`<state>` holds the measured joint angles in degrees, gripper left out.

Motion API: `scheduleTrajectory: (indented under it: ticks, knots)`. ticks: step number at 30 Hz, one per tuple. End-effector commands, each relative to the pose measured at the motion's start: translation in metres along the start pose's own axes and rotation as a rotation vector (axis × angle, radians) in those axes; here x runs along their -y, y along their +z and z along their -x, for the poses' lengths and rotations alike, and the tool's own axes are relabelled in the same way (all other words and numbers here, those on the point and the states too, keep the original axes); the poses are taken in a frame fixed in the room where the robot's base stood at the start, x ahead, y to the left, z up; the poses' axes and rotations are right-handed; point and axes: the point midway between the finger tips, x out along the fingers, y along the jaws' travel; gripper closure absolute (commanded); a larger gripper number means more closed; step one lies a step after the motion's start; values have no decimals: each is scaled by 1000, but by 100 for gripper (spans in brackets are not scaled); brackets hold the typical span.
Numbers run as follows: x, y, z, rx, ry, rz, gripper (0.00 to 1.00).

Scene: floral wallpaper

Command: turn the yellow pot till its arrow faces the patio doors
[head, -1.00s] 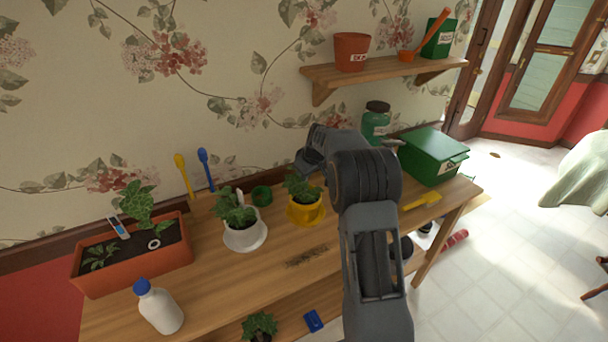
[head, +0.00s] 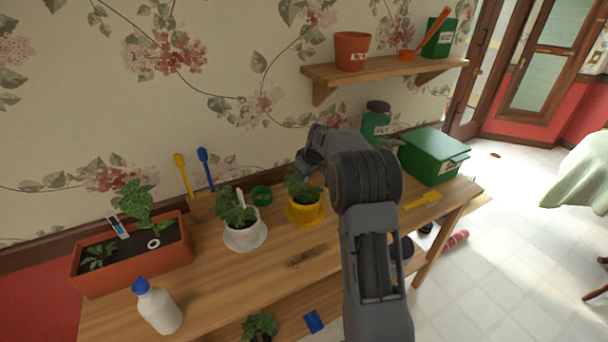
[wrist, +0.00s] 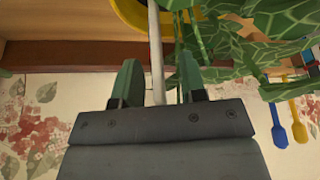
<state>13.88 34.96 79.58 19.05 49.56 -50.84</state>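The yellow pot (head: 306,213) holds a leafy green plant (head: 303,188) and stands upright on the wooden bench. My gripper (head: 312,168) is just above and behind it, partly hidden by my own arm. In the wrist view, the two fingers of my gripper (wrist: 158,78) stand apart, with a thin pale stick (wrist: 155,50) showing between them. The yellow rim (wrist: 130,14) and green leaves (wrist: 240,40) lie beyond the fingertips. I cannot see the pot's arrow. The patio doors (head: 545,75) are at the upper right of the head view.
A white pot (head: 245,238) with a plant stands left of the yellow one, and a small green pot (head: 261,195) behind. A green box (head: 433,160), a green jar (head: 375,125) and a yellow trowel (head: 422,200) are to the right. A shelf (head: 385,72) hangs above.

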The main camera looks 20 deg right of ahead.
Motion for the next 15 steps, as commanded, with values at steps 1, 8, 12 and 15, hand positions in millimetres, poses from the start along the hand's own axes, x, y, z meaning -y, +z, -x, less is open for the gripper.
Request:
scheduleTrajectory:
  ticks: [1, 8, 12, 15]
  knots:
    - [0, 1, -1, 3, -2, 0, 62]
    - [0, 0, 12, 0, 1, -1, 62]
    - [-1, 0, 38, -3, 4, -1, 62]
    - [0, 1, 59, -2, 3, 0, 62]
